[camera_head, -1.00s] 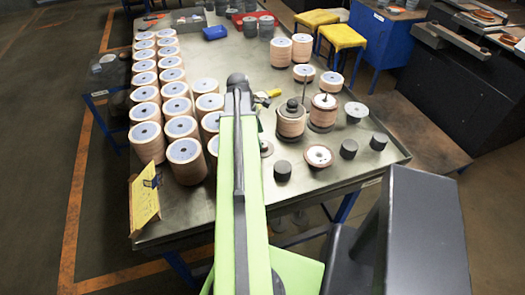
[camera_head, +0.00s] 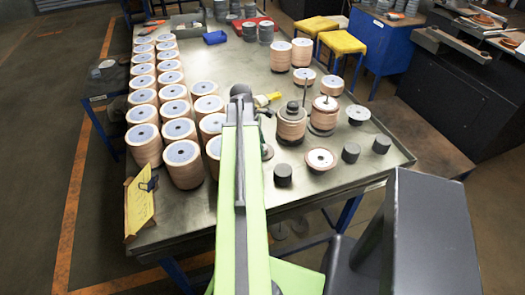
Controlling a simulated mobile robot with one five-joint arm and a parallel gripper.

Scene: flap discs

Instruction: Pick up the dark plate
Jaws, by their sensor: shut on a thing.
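My green arm reaches forward over the metal table (camera_head: 330,185), ending in a dark rounded joint. My gripper is hidden behind the arm, so its jaws and anything in them do not show. No piece stands out for certain as the dark plate. Dark short cylinders sit at the near right of the table: one (camera_head: 283,175) right of my arm, one (camera_head: 351,152) and one (camera_head: 381,144) farther right. A pale-rimmed disc (camera_head: 266,152) is partly covered by my arm.
Rows of flap disc stacks (camera_head: 180,163) fill the left side. Two stacks on spindles (camera_head: 291,125) stand right of my arm. A yellow card (camera_head: 139,205) stands at the near left edge. Yellow stools (camera_head: 343,41) and a blue cabinet (camera_head: 384,40) are beyond.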

